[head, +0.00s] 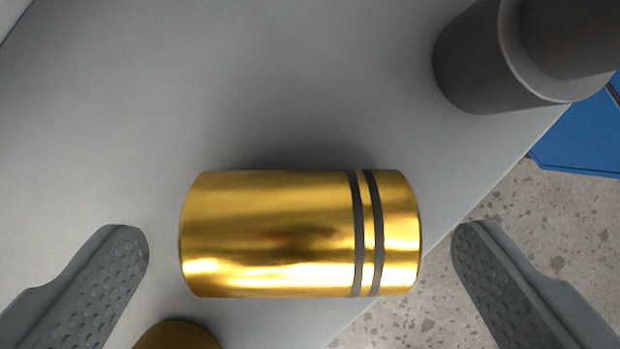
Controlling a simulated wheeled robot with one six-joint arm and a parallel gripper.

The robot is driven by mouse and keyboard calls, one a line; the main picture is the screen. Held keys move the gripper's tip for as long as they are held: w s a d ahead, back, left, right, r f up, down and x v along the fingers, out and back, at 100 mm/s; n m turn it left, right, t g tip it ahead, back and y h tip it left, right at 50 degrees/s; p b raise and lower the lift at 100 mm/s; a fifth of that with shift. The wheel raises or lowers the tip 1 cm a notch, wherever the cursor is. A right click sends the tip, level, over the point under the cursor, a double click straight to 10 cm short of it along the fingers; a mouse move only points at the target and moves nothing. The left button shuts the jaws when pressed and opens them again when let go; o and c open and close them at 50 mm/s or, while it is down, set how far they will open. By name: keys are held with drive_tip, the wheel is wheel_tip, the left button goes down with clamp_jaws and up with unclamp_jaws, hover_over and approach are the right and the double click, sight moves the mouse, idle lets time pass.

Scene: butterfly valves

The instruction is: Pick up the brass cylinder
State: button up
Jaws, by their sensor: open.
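The brass cylinder (270,235) lies on its side in the middle of the head view, its long axis running left to right. It is shiny gold with two dark bands near its right end. It rests on or just above a grey surface; I cannot tell which. My gripper (300,240) is open. One finger is to the left of the cylinder and the other to the right, with a gap at each end. Neither fingertip touches it.
The grey surface (130,110) ends in a diagonal edge at the right, with speckled floor (560,215) beyond. A dark grey cylindrical part (470,65) stands at the upper right. A blue object (585,135) is behind it. A brass-coloured rounded piece (178,336) shows at the bottom.

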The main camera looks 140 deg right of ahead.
sight(326, 278)
drive_tip(key=x, duration=0.2)
drive_tip(key=shift+w+f, duration=0.1)
drive_tip(key=shift+f, duration=0.15)
drive_tip(key=c, duration=1.8)
drive_tip(key=shift+d+r, duration=0.1)
drive_tip(key=shift+r, duration=0.2)
wheel_tip(326, 278, up, 6)
drive_tip(key=shift+r, duration=0.1)
drive_tip(key=shift+d+r, duration=0.2)
drive_tip(key=shift+d, duration=0.15)
drive_tip(key=s+d, duration=0.3)
drive_tip(key=d, duration=0.6)
drive_tip(key=s+d, duration=0.3)
drive_tip(key=d, duration=0.6)
drive_tip(key=shift+s, duration=0.1)
